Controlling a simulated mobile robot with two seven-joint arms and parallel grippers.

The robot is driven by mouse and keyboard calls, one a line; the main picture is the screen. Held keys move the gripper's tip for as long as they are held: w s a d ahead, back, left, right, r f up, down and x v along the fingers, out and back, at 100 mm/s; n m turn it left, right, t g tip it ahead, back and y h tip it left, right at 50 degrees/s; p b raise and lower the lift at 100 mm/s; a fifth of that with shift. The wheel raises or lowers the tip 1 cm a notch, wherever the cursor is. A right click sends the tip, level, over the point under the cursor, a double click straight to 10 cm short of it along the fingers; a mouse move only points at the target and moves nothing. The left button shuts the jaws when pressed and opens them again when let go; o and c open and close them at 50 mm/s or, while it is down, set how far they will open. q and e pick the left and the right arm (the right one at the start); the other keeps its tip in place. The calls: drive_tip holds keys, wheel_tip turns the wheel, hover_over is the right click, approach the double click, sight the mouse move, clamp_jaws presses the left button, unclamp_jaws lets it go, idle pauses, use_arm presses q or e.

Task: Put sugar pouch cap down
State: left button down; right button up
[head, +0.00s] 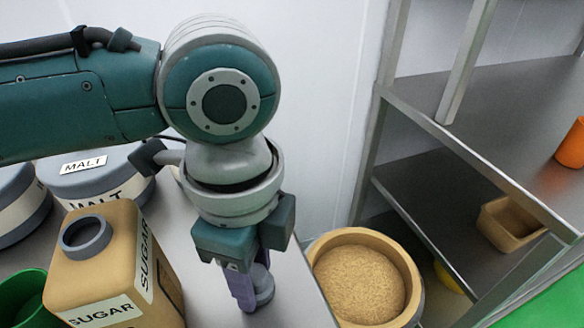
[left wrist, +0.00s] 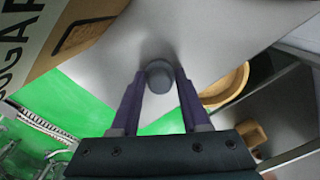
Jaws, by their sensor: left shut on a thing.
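The sugar pouch (head: 100,270) is a tan container labelled SUGAR with an open grey neck ring (head: 86,237) on top. It stands upright on the grey table at the left of the head view and shows at the upper left of the left wrist view (left wrist: 60,45). My left gripper (head: 250,290) points down at the table to the right of the pouch. In the left wrist view its purple fingers (left wrist: 160,85) are shut on the round grey cap (left wrist: 159,73). The cap is at or just above the table surface; I cannot tell if it touches. My right gripper is out of view.
A round tan tub of grain (head: 362,285) stands beyond the table's right edge. MALT containers (head: 90,170) stand behind the pouch, and a green container (head: 20,295) is at its left. A metal shelf (head: 440,175) is at the right. Bare table lies around the gripper.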

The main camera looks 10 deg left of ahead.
sight(254, 275)
use_arm(q)
drive_tip(key=shift+c, duration=2)
unclamp_jaws()
drive_tip(key=shift+f, duration=0.1)
wheel_tip(254, 275, up, 12)
drive_tip(key=p, duration=0.2)
drive_tip(key=shift+p, duration=0.3)
